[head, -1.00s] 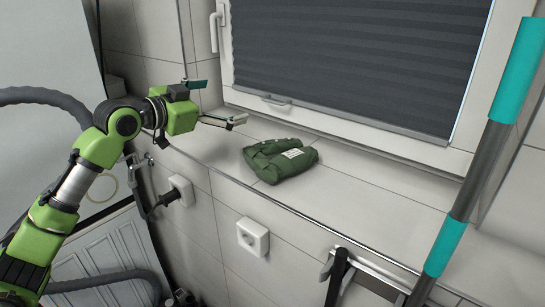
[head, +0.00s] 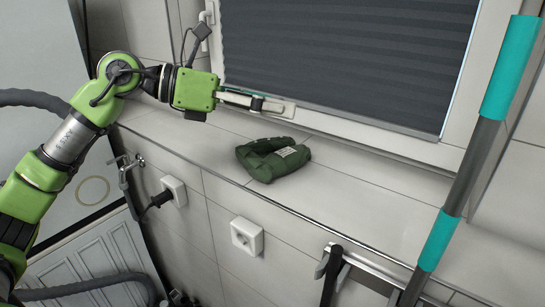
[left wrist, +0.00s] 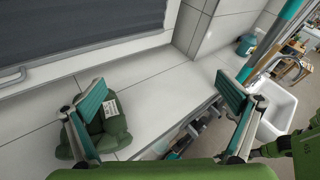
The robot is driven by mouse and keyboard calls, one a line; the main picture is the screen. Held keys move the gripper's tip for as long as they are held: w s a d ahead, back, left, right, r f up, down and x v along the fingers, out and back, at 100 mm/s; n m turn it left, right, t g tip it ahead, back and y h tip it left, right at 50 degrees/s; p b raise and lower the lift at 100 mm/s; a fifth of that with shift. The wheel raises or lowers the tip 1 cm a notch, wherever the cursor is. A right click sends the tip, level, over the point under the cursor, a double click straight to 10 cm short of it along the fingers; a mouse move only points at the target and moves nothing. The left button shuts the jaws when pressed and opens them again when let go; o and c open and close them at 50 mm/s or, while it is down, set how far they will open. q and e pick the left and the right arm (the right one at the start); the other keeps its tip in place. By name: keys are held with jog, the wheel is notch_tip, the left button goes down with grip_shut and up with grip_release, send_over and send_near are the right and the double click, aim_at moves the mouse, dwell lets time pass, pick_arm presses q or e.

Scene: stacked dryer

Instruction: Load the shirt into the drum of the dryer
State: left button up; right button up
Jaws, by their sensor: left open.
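The green shirt (head: 272,160) lies folded in a bundle on the white tiled window ledge, with a white label on it. My left gripper (head: 286,106) is open and empty above and behind the shirt, close to the window frame. In the left wrist view the shirt (left wrist: 113,130) is beyond and below the left finger, which hides part of it. The two fingers of my left gripper (left wrist: 165,98) stand wide apart there. The dryer's drum is not visible in either view. My right gripper is not seen.
The window with a dark pleated blind (head: 340,60) backs the ledge (head: 370,205). A teal and grey pole (head: 462,175) stands at the right. Wall sockets (head: 247,236) and a tap (head: 127,168) are below the ledge. A white sink (left wrist: 277,115) shows at the right.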

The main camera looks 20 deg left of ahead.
pick_arm(q)
jog(key=w+a+f+y, duration=0.1)
jog(key=a+f+y, duration=0.2)
jog(key=f, duration=0.1)
jog(key=y, duration=0.5)
send_near(270, 155)
jog(key=p+x, duration=0.1)
jog(key=x, duration=0.1)
jog(key=p+x, duration=0.1)
jog(key=x, duration=0.1)
jog(key=shift+s+a+f+p, duration=0.15)
jog(key=shift+s+f+p, duration=0.05)
jog(key=shift+f+p, duration=0.15)
jog(key=shift+w+d+f+t+p, duration=0.2)
jog(key=shift+w+d+t+p, duration=0.1)
jog(key=shift+p, duration=0.15)
jog(key=shift+n, duration=0.3)
jog(key=p+x, duration=0.2)
jog(key=x, duration=0.2)
jog(key=shift+w+d+r+p, duration=0.1)
jog(key=shift+d+p, duration=0.15)
jog(key=shift+p, duration=0.1)
jog(key=shift+w+f, duration=0.15)
jog(key=shift+f, duration=0.1)
jog(key=c, duration=1)
jog(key=shift+r, duration=0.1)
jog(key=shift+c, duration=0.8)
